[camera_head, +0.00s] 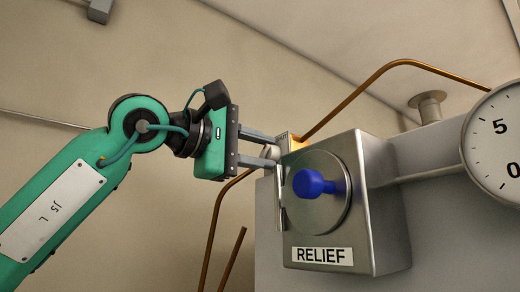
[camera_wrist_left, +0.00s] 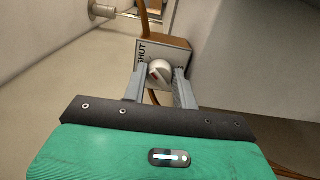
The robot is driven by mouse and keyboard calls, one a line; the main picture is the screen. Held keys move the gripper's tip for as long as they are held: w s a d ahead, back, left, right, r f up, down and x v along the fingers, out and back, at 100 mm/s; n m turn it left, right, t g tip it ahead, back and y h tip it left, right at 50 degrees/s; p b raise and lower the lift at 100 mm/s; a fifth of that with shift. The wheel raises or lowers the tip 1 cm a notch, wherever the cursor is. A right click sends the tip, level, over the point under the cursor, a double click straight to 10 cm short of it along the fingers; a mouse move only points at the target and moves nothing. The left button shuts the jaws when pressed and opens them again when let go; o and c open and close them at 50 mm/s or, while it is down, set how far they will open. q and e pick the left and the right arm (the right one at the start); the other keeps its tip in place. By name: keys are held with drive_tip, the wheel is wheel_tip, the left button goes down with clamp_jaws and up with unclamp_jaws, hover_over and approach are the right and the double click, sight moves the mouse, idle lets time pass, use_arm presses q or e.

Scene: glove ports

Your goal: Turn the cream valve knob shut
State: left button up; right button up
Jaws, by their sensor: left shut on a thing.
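The cream valve knob (camera_wrist_left: 160,71) sits between the two fingers of my left gripper (camera_wrist_left: 160,84) in the left wrist view. It is round and pale, with a small red mark toward its left. It is mounted on a plate lettered SHUT (camera_wrist_left: 146,57) at its left; any lettering on the right is mostly hidden by a finger. In the head view my left gripper (camera_head: 270,150) reaches rightward and is shut on the knob (camera_head: 268,152), which is partly hidden behind the grey box. My right gripper is not in view.
A grey metal box labelled RELIEF (camera_head: 385,215) with a blue knob (camera_head: 316,183) stands just right of my gripper. A copper pipe (camera_head: 365,83) runs above it. A dial gauge (camera_head: 496,145) is at far right. The wall at left is open room.

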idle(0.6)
use_arm(q)
drive_tip(key=o, duration=0.9)
drive_tip(key=shift+s, duration=0.1)
drive_tip(key=shift+o, duration=0.2)
drive_tip(key=shift+s+a+f+b, duration=0.2)
drive_tip(key=shift+a+b, duration=0.15)
drive_tip(key=shift+b, duration=0.05)
drive_tip(key=b+v, duration=0.5)
drive_tip(key=v, duration=0.8)
drive_tip(key=shift+r, duration=0.2)
